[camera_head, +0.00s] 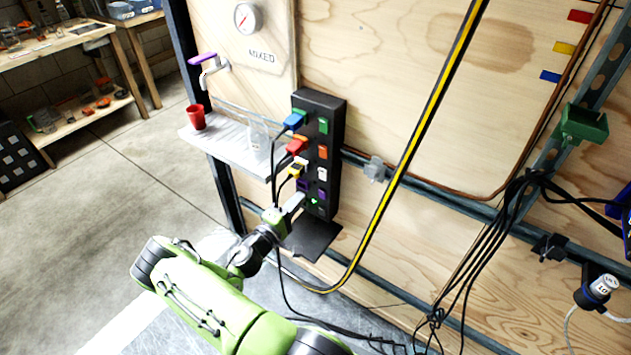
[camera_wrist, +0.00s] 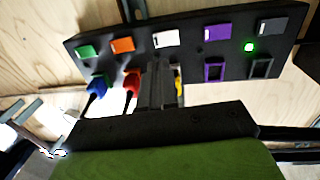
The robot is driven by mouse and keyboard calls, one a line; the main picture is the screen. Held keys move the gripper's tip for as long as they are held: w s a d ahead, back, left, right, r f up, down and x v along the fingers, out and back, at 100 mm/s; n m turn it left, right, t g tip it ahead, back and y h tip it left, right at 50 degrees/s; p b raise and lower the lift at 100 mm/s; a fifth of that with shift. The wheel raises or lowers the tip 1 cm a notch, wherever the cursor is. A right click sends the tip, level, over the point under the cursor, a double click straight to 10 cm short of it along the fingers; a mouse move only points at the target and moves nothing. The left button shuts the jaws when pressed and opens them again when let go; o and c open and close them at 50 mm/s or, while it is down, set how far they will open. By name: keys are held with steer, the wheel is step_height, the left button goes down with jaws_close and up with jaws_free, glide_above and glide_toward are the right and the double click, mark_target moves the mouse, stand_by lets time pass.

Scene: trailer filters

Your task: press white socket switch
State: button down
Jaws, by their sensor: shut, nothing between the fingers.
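The white switch (camera_wrist: 166,38) is in the middle of a row of switches on a black socket strip (camera_wrist: 190,65). It also shows in the head view (camera_head: 322,173) on the upright strip. My gripper (camera_wrist: 160,70) is shut and empty. In the wrist view its fingertips appear just below the white switch, with a small gap in the picture; I cannot tell the depth. In the head view my gripper (camera_head: 293,203) is at the lower left of the strip. A green light (camera_wrist: 248,47) glows between the purple switch (camera_wrist: 216,32) and black switch (camera_wrist: 270,26).
Green (camera_wrist: 86,50) and orange (camera_wrist: 122,45) switches sit left of the white one. Blue (camera_head: 293,121), red (camera_head: 296,146) and yellow (camera_head: 297,169) plugs with hanging cables stick out beside the switches. A shelf (camera_head: 225,146) with a red cup (camera_head: 196,117) is to the left.

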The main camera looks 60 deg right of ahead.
mark_target(322, 172)
steer(key=d, duration=0.2)
steer(key=s+d+b, duration=0.1)
steer(key=d, duration=0.2)
steer(key=d+r, duration=0.1)
steer(key=d, duration=0.2)
steer(key=shift+s+d, duration=0.15)
steer(key=shift+d, duration=0.4)
